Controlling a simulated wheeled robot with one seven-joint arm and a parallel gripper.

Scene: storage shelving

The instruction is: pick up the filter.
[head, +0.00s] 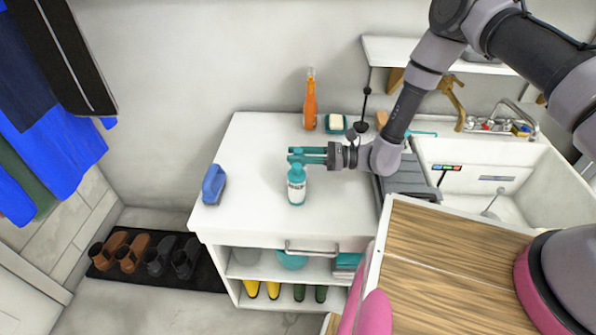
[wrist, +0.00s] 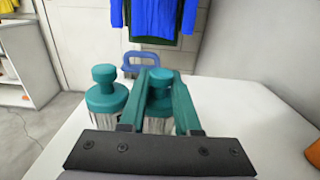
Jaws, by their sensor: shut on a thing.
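My gripper (head: 294,155) reaches in from the right over the white counter, with its two teal fingers level. In the wrist view the fingers are shut around the knob of a teal-topped filter (wrist: 159,92) with a pale, ridged body. A second, similar teal-topped piece (wrist: 105,97) stands just left of the fingers, apart from them. I cannot tell whether the held filter is clear of the counter.
A blue-handled brush (head: 214,185) lies at the counter's left end. An orange bottle (head: 310,103) and a soap dish (head: 335,123) stand at the back. The sink (head: 480,165) is at right, and a wooden board (head: 450,255) is in the foreground. The counter's left middle is clear.

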